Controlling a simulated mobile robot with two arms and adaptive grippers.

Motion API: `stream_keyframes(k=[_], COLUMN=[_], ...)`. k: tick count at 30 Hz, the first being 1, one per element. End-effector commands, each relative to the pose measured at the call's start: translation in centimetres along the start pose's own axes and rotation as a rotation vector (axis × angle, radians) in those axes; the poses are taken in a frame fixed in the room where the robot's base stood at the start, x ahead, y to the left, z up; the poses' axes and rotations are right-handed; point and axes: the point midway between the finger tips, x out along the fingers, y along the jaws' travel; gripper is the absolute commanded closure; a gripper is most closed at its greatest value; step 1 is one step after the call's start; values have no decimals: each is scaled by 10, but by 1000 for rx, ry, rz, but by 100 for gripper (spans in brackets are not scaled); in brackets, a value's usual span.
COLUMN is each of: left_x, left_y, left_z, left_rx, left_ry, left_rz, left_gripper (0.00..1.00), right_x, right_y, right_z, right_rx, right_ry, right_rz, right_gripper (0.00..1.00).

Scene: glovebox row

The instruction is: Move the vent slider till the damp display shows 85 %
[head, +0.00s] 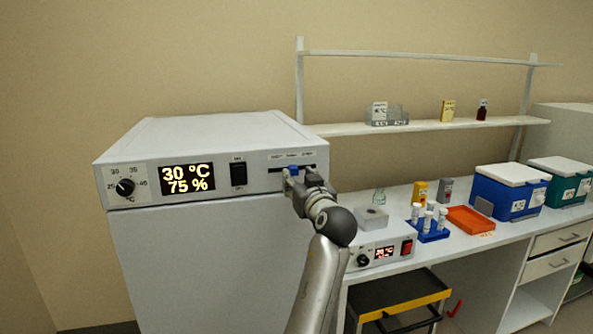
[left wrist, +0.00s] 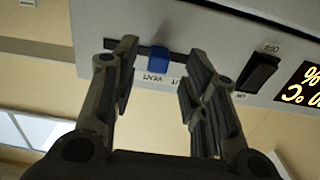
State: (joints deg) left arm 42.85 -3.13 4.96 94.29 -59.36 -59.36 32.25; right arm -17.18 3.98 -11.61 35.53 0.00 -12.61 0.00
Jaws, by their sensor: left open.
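The white cabinet (head: 210,145) has a front panel with a damp display (head: 187,179) reading 30 °C and 75 %. The vent slider's blue knob (head: 290,171) sits in a dark horizontal slot at the panel's right. My left gripper (head: 303,178) is at the slot, partly covering it. In the left wrist view, which looks turned over, the blue knob (left wrist: 159,60) lies between the fingers of my open left gripper (left wrist: 162,72), with a gap on each side. The word VENT shows beside the knob. My right gripper is not in view.
A rocker switch (head: 238,173) and a temperature dial (head: 125,187) share the panel. Right of the cabinet, a bench (head: 455,243) holds a small heater with a display (head: 383,252), a blue tube rack (head: 432,235), an orange tray (head: 470,219) and a blue cool box (head: 506,196).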

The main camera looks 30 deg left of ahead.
Motion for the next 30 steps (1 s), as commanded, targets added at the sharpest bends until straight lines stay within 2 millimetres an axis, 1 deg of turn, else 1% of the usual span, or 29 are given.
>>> stream_keyframes(k=[1,6,10,17,27,30], left_x=[9,25,30,30,30,30], left_y=[-1,0,0,0,0,0], left_z=[-3,-1,0,1,1,1], left_rx=[1,0,0,0,0,0], left_ry=[0,0,0,0,0,0], left_rz=[-2,1,1,1,1,1], left_gripper=[59,59,59,59,100,100], right_x=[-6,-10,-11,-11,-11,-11], right_y=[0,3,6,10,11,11], right_z=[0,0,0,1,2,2], right_rx=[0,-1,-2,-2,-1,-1], right_ry=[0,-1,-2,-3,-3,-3], right_rz=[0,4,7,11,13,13], right_gripper=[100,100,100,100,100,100])
